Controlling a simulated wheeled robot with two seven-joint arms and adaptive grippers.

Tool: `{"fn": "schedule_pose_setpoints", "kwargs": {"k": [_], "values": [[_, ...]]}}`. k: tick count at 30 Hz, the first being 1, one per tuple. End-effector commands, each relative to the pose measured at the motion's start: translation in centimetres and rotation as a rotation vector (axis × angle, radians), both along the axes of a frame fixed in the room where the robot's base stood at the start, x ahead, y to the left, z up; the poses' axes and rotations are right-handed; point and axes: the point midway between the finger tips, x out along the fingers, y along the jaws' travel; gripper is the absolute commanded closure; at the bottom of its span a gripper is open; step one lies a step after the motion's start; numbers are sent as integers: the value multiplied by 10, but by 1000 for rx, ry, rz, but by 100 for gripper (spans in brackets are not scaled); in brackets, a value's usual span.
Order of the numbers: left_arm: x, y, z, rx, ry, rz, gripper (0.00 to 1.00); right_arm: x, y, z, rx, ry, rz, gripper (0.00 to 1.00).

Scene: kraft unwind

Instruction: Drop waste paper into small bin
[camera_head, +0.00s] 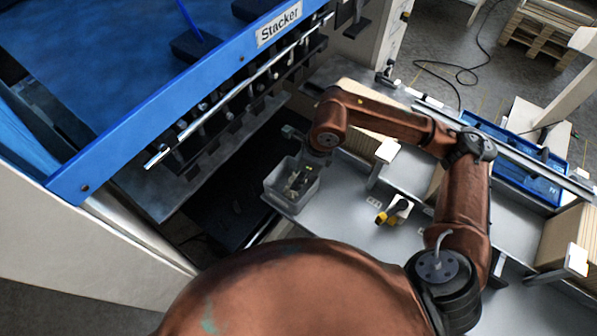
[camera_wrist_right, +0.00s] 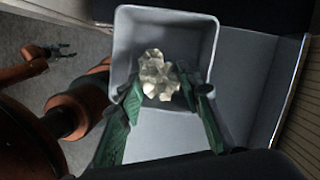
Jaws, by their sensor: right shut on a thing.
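The small bin (camera_head: 283,205) is an open grey box at the edge of the grey worktop in the head view. In the right wrist view the bin's pale rim and walls (camera_wrist_right: 125,45) surround the paper. The crumpled, pale waste paper (camera_wrist_right: 158,76) is between the green fingers of my right gripper (camera_wrist_right: 163,100), which is shut on it. In the head view my right gripper (camera_head: 300,178) is over the bin opening, its tips partly hidden. My left gripper (camera_wrist_right: 60,50) shows small and dark at the left of the wrist view; its finger spacing is unclear.
The blue stacker frame (camera_head: 190,105) with its bar and rollers stands left of the bin. A yellow-and-black tool (camera_head: 393,212) lies on the worktop to the right. A blue tray (camera_head: 530,178) and brown stacks (camera_head: 570,235) are further right. A dark gap lies left of the bin.

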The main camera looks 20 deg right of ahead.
Motion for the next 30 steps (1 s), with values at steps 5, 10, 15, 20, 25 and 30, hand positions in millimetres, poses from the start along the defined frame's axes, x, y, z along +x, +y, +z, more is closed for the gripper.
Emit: {"fn": "schedule_pose_setpoints", "kwargs": {"k": [5, 10, 15, 20, 25, 30], "values": [[9, -1, 1, -1, -12, -2, 60, 0, 0, -2, 0, 0, 0, 77], [6, 0, 0, -1, -9, -2, 60, 0, 0, -1, 0, 0, 1, 63], [-1, 0, 0, 0, 0, 0, 60, 0, 0, -1, 0, 0, 1, 51], [-7, 0, -1, 0, 7, 1, 60, 0, 0, -1, 0, 0, 1, 47], [-5, 2, 0, 2, 5, 0, 60, 0, 0, -1, 0, 0, 1, 47], [-3, 1, 0, 1, 3, 0, 60, -1, -4, 14, 1, -3, 0, 47]]}}
